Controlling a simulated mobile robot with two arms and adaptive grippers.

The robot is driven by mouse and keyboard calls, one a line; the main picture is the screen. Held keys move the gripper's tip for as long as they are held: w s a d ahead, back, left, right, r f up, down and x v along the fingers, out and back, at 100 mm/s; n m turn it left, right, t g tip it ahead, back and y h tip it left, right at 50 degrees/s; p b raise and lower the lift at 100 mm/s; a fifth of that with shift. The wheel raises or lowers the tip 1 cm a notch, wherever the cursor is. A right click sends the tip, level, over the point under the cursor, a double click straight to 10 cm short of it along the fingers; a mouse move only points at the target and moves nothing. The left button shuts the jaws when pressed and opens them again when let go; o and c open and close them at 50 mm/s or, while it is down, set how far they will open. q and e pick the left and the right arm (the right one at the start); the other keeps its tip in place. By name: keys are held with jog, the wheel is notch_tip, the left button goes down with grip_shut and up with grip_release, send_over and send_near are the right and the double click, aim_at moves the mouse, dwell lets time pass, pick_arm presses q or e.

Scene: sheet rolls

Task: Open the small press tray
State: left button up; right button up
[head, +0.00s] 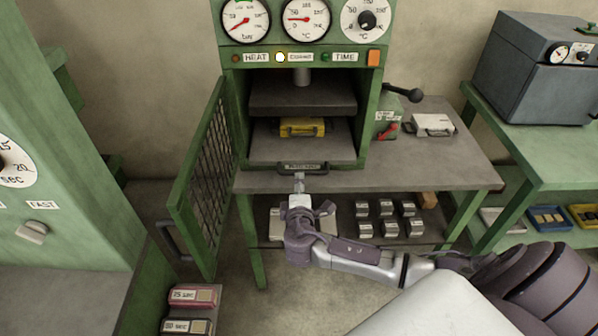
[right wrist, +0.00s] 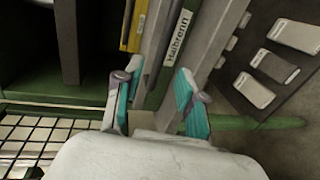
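The small green press (head: 376,110) stands on a bench with its mesh door (head: 208,160) swung open to the left. Its grey tray (head: 262,148) lies inside, below the dark upper plate (head: 300,97). A yellow mould (head: 302,127) sits inside above the tray's front edge. A labelled dark handle (head: 318,168) is at the tray front; its label also shows in the right wrist view (right wrist: 178,40). My right gripper (head: 299,180) is just in front of the handle. In the right wrist view its teal-padded fingers (right wrist: 156,98) are apart; contact with the handle is unclear. My left gripper is out of view.
A black-knobbed lever (head: 402,94) and a light metal box (head: 433,125) are right of the press. Several metal blocks (head: 387,217) lie on the shelf below. A grey-blue oven (head: 535,70) stands at right, a green machine (head: 60,215) at left.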

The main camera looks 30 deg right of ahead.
jog(key=x, duration=0.6)
jog(key=shift+w+d, duration=0.15)
jog(key=shift+w, duration=0.2)
grip_shut()
